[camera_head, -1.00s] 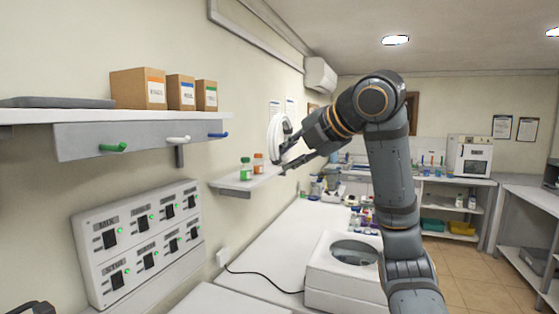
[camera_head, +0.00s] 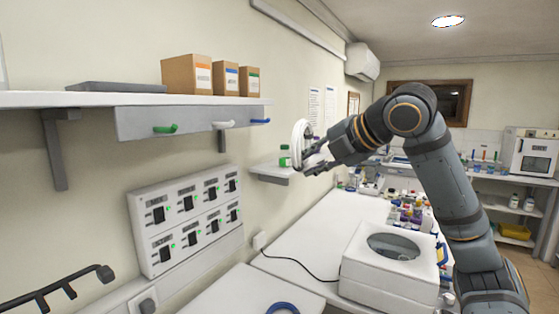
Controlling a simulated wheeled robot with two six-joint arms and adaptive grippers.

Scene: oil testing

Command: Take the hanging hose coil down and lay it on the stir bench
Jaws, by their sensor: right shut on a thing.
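The hook rail (camera_head: 190,119) under the upper shelf has a green, a white and a blue hook, all empty. A white bench top (camera_head: 250,292) lies at the bottom of the view, cut off by the frame. I cannot tell which bench is the stir bench. My left gripper is not in view.
A green-capped bottle (camera_head: 284,156) stands on the small shelf (camera_head: 270,171) beside the coil. A white device with a round window (camera_head: 385,268) stands below my right arm. Several bottles (camera_head: 412,210) stand behind it. A dark pronged rack (camera_head: 60,290) is at lower left.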

